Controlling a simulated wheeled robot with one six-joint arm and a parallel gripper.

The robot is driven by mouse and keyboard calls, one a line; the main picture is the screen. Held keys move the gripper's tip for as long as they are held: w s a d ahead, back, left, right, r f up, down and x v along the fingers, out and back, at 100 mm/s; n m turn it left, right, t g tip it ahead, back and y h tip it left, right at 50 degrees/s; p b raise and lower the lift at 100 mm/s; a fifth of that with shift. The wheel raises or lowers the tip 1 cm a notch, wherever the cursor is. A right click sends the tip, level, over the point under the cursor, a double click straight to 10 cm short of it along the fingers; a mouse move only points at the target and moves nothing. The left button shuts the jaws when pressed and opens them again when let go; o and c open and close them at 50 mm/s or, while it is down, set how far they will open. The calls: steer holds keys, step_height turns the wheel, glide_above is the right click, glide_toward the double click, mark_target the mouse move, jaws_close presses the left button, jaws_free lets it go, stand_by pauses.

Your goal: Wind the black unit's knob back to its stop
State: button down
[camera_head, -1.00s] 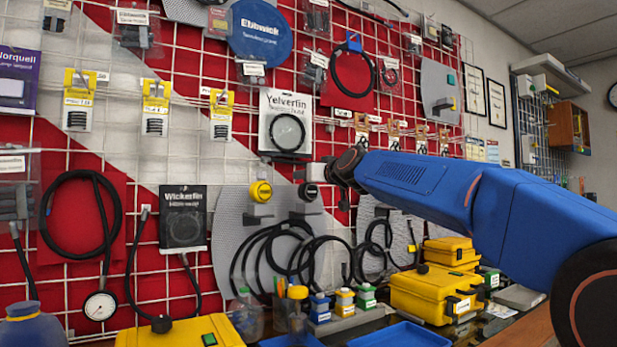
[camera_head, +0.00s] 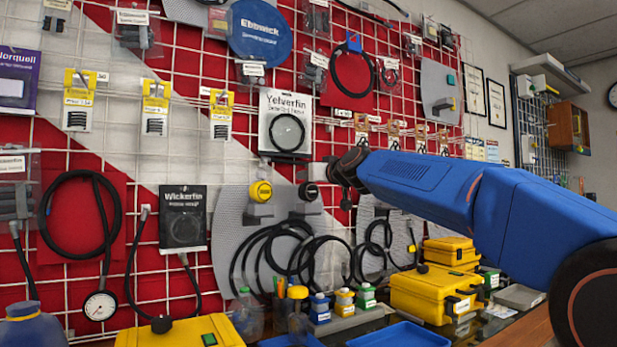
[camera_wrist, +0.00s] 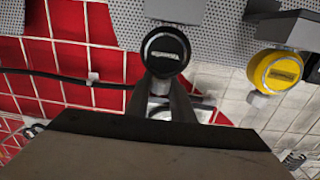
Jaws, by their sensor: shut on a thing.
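The black unit's round knob (camera_wrist: 166,53) has a pale label on its face and sits on a grey block (camera_wrist: 176,10) in the wrist view. In the head view the knob (camera_head: 308,191) shows on the grey perforated panel, partly crowded by my wrist. My gripper (camera_wrist: 164,84) has its two dark fingers at the knob's lower edge in the wrist view, shut on it. Whether the knob is at its stop cannot be read. In the head view my wrist end is just right of the knob and the fingers are hard to make out.
A yellow-knobbed unit (camera_head: 260,191) is mounted close beside the black one; it also shows in the wrist view (camera_wrist: 279,73). Black hoses (camera_head: 290,250) hang below. Yellow cases (camera_head: 425,293) and blue trays (camera_head: 400,334) stand on the bench.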

steer(key=shift+w+f+n+g+y, duration=0.15)
steer(key=shift+f+n+g+y, duration=0.15)
steer(key=shift+f+g+y, duration=0.1)
steer(key=shift+n+y, duration=0.3)
steer(key=shift+w+r+n+g+y, duration=0.1)
steer(key=shift+r+n+g+y, duration=0.05)
steer(key=shift+n+g+y, duration=1.05)
steer(key=shift+r+n+g+y, duration=0.1)
steer(key=shift+n+g+y, duration=0.85)
steer(key=shift+g, duration=0.45)
steer(key=n+g+y, duration=0.1)
steer(key=n+g, duration=0.1)
steer(key=g, duration=0.1)
steer(key=n+g+y, duration=0.1)
steer(key=n+g, duration=0.2)
steer(key=g, duration=0.1)
steer(key=shift+r+y, duration=0.2)
steer(key=shift+y, duration=0.15)
steer(key=shift+s+n+g, duration=0.2)
steer(key=shift+n+g, duration=0.05)
steer(key=shift+g, duration=0.35)
steer(key=c, duration=1.5)
jaws_free()
